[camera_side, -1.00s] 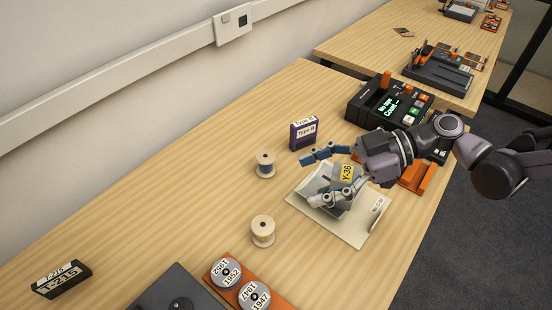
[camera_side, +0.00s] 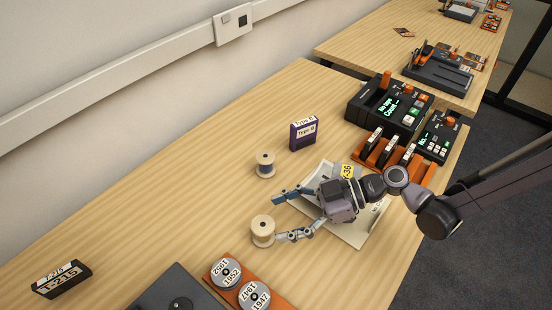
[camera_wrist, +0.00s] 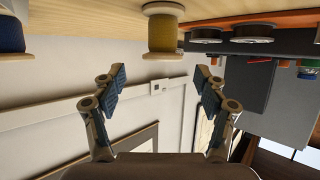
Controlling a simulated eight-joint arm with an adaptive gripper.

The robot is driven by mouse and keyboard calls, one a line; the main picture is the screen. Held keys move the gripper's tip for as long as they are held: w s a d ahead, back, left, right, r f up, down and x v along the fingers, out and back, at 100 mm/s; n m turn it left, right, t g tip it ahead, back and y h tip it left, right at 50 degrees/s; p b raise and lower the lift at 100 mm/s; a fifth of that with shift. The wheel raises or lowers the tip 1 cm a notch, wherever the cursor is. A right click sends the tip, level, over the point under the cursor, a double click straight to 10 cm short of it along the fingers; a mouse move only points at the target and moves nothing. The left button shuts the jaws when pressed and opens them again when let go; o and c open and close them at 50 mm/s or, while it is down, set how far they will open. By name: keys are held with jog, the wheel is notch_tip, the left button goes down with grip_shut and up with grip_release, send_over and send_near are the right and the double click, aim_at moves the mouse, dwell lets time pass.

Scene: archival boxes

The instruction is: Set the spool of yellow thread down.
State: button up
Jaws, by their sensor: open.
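The spool of yellow thread (camera_side: 263,232) stands upright on the wooden table, left of the white tray in the side view. In the wrist view its dull yellow winding (camera_wrist: 163,34) shows between pale flanges. My gripper (camera_side: 280,216) is open and empty, low over the table on the spool's right. In the wrist view the blue-padded fingertips (camera_wrist: 160,78) are spread wide, with the spool centred beyond them. It does not look gripped; whether a finger touches it I cannot tell. A spool of blue thread (camera_side: 265,165) stands farther back and also shows in the wrist view (camera_wrist: 12,36).
The white tray (camera_side: 352,238) with a yellow-labelled Y-36 item (camera_side: 347,171) lies partly under my arm. A purple Type B box (camera_side: 303,135) stands behind.

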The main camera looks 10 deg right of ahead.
aim_at(263, 225)
jog(key=shift+x, duration=2.6)
jog(key=shift+s+d+f, duration=0.1)
jog(key=shift+s+f, duration=0.05)
jog(key=c, duration=1.3)
notch_tip(263, 225, up, 9)
jog(key=shift+r, duration=0.2)
jog(key=w+r, duration=0.2)
jog(key=w, duration=0.8)
jog(key=shift+s+a+f, duration=0.6)
jog(key=shift+a+f, duration=1.15)
jog(key=shift+f, duration=0.1)
jog(key=shift+s+a+f, duration=0.65)
jog(key=shift+a+f, duration=1.1)
jog(key=shift+f, duration=0.1)
jog(key=shift+s+a+f, duration=0.6)
jog(key=shift+a+f, duration=1.15)
jog(key=shift+f, duration=0.1)
